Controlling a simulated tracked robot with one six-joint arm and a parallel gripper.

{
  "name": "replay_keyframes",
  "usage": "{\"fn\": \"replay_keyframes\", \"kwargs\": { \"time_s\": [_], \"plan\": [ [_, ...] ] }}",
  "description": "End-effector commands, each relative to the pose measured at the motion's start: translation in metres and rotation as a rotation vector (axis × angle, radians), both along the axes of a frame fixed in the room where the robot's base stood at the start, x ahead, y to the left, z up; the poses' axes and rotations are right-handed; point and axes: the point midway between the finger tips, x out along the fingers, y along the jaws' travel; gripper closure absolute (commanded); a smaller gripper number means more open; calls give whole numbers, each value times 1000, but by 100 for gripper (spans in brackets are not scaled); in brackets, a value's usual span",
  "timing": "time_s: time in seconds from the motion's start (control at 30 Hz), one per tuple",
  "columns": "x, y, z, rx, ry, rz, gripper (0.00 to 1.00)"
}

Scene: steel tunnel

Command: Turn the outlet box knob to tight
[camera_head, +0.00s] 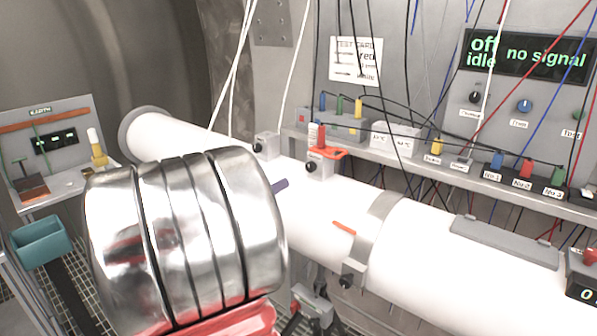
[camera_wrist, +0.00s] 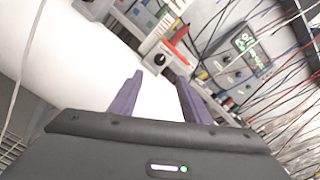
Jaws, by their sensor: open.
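A small grey box with a black knob (camera_head: 311,168) sits on the white pipe (camera_head: 440,240), with a red-orange handle (camera_head: 328,153) beside it. The same knob shows in the wrist view (camera_wrist: 160,59), beyond my fingertips. A similar box with a black knob (camera_head: 258,147) stands farther left along the pipe. A third knob (camera_head: 346,281) is low on the pipe's clamp band. I cannot read which is the outlet box or how the knobs are set. My gripper (camera_wrist: 160,77) is open, its purple fingers apart and empty over the pipe; one finger (camera_head: 277,189) shows in the head view.
A shelf (camera_head: 480,187) with coloured plugs and hanging cables runs behind the pipe. A panel display (camera_head: 527,54) reads "off idle" and "no signal". A teal bin (camera_head: 40,243) and a bench labelled "EARTH" (camera_head: 62,182) stand at left.

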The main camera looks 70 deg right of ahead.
Motion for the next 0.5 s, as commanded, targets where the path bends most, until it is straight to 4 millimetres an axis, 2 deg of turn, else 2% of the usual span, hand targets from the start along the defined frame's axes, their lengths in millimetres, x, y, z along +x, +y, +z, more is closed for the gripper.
{"fn": "replay_keyframes", "kwargs": {
  "time_s": [0.27,0.5],
  "plan": [
    [-2,-5,0,0,-2,0,57],
    [-12,-27,-1,1,-3,-2,57]
  ]
}}
